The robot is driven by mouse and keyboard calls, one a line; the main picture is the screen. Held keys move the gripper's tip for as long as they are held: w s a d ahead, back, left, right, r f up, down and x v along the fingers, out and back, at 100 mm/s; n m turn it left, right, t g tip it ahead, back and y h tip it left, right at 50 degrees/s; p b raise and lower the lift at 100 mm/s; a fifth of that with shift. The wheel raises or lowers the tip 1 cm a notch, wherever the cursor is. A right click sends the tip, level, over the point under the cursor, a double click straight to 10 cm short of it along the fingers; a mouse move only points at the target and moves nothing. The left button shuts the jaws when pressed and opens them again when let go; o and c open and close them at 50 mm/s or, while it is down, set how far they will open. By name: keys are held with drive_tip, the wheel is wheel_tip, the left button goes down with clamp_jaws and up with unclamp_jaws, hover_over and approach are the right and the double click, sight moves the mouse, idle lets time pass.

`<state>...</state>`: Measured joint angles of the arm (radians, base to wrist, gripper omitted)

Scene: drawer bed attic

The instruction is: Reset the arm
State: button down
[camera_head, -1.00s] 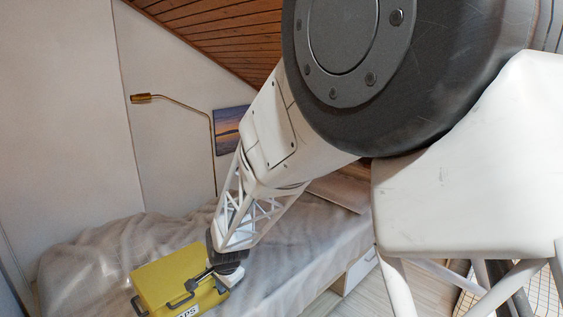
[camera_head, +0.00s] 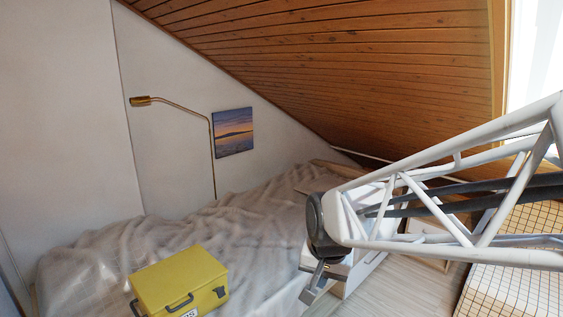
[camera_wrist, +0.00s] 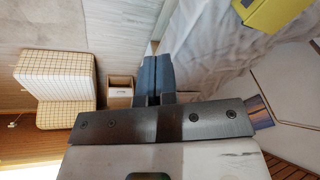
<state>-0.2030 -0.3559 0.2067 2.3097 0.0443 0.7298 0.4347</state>
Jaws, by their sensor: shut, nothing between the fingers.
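My gripper (camera_head: 316,284) is at the right of centre in the head view, in front of the bed's side and apart from the things around it. In the wrist view its two dark fingers (camera_wrist: 152,82) lie close together with nothing between them. My white lattice arm reaches in from the right edge and hides part of the floor and the bed's far end.
A yellow box (camera_head: 180,283) with dark handles sits on the bed's grey blanket (camera_head: 115,245); it also shows in the wrist view (camera_wrist: 275,12). A brass lamp (camera_head: 212,150) stands behind the bed. The sloped wooden ceiling (camera_head: 330,60) is low. A checked cushioned seat (camera_head: 510,292) stands right.

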drive_tip(key=s+d+r+n, duration=0.1)
drive_tip(key=s+d, duration=0.4)
drive_tip(key=s, duration=0.3)
drive_tip(key=s+d+r+n+h, duration=0.1)
drive_tip(key=s+d+r, duration=0.1)
drive_tip(key=s+d, duration=0.3)
drive_tip(key=s, duration=0.3)
drive_tip(key=shift+s+d+r+n, duration=0.2)
drive_tip(key=shift+s+r+n, duration=0.05)
drive_tip(key=shift+n, duration=0.15)
idle(0.3)
